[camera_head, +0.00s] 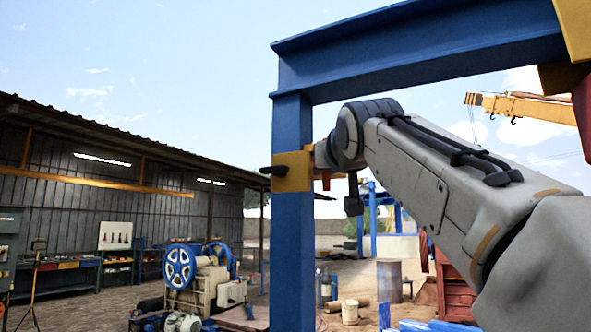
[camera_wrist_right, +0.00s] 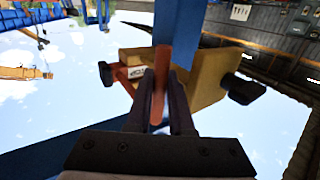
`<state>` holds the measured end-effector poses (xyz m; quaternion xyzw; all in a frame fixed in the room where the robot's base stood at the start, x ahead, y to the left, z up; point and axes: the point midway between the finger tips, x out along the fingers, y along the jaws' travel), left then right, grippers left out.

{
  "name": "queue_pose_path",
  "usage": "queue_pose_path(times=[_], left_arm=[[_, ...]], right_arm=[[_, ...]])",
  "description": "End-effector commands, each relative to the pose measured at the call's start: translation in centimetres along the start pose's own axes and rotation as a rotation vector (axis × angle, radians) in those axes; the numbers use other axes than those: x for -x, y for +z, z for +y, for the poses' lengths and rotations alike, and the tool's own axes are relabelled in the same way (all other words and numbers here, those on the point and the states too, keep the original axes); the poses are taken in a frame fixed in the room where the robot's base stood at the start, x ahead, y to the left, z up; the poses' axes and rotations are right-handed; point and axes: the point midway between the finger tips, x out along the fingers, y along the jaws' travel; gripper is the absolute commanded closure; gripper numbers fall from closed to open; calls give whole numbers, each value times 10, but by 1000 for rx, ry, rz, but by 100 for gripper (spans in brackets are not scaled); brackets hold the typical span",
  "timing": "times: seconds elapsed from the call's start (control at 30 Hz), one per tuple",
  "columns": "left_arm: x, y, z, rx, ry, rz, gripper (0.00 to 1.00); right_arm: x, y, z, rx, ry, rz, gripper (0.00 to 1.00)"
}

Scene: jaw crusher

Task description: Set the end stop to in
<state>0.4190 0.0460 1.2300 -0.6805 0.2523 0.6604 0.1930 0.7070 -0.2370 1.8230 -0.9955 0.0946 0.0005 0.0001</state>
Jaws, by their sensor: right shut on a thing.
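The end stop looks to be the yellow block (camera_head: 292,172) around the blue post (camera_head: 292,250). A dark knob (camera_head: 272,170) sticks out on its left side. My right gripper (camera_head: 318,158) is at the block's right side, partly hidden by my wrist. In the right wrist view the yellow block (camera_wrist_right: 213,82) shows close, with dark knobs on both sides and a small label. There my right gripper (camera_wrist_right: 160,112) is shut on an orange-red lever (camera_wrist_right: 162,72) in front of the block. My left gripper is not in view.
A blue beam (camera_head: 420,50) runs from the post top to the upper right, above my right arm. A machine with a blue flywheel (camera_head: 180,267) stands lower left, near an open shed (camera_head: 100,180). A bucket (camera_head: 350,311) and a drum (camera_head: 389,280) stand behind the post.

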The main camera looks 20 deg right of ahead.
Motion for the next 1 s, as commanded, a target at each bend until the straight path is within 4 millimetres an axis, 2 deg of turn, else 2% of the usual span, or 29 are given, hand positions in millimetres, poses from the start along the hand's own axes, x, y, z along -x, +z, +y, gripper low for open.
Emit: queue_pose_path(times=[0.13, 0.17, 0.2, 0.23, 1.0], left_arm=[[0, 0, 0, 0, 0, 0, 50], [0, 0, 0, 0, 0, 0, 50], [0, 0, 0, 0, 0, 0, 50], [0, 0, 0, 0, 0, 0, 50], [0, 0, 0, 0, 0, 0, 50]], right_arm=[[-1, -2, -3, -5, -9, 6, 100], [-1, -2, -2, -5, -9, 6, 73], [0, -2, -2, -5, -9, 6, 57], [0, -1, -2, -5, -8, 5, 50], [-2, 2, -3, -2, -8, -4, 50]])
